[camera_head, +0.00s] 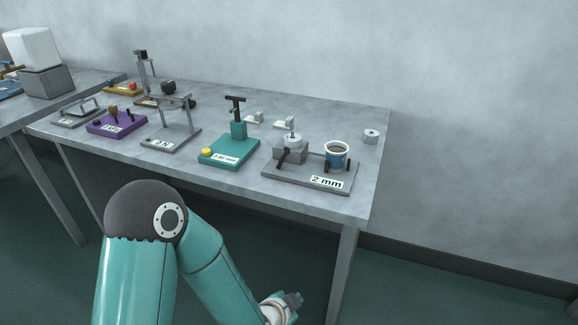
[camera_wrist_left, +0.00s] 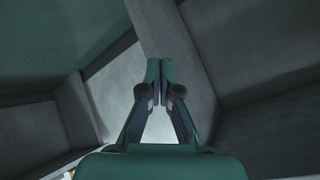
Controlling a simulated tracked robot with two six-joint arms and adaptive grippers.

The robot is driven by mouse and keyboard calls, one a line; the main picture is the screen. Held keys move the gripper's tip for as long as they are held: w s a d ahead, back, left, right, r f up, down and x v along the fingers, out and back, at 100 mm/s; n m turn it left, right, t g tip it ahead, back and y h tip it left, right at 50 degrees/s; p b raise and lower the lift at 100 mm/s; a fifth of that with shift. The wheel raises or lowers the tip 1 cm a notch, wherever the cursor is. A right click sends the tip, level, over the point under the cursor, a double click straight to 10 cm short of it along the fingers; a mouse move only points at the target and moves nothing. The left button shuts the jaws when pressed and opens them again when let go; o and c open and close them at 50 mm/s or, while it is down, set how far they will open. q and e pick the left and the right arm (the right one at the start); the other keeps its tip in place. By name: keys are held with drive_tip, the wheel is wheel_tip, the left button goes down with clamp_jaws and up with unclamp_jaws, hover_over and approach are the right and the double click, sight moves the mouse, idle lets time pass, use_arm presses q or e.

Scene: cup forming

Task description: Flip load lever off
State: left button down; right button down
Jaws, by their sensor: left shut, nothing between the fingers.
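Several small stations stand on the grey table, and I cannot tell for certain which lever is the load lever. A purple box (camera_head: 104,127) at the left bears small upright levers (camera_head: 113,114). A grey block fixture (camera_head: 296,154) at the right has a dark lever (camera_head: 283,158) on its front, tilted. My left arm comes in low in front of the table, and its gripper (camera_head: 292,301) is below and in front of the table's right end, apart from every station. In the left wrist view its fingers (camera_wrist_left: 161,80) are shut and empty. My right gripper is not in view.
A teal stand (camera_head: 228,150), a grey "kN" frame (camera_head: 170,139) and a small metal cylinder (camera_head: 371,136) also stand on the table (camera_head: 360,196). The floor to the right is clear.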

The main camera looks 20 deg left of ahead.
use_arm(q)
drive_tip(key=s+d+f+n+g+h, duration=0.2)
drive_tip(key=s+f+n+g, duration=0.6)
drive_tip(key=s+f, duration=0.6)
drive_tip(key=s+d+n, duration=0.1)
drive_tip(key=s+n, duration=0.1)
drive_tip(key=s, duration=0.1)
drive_tip(key=shift+n+h, duration=0.3)
drive_tip(key=shift+w+d, duration=0.1)
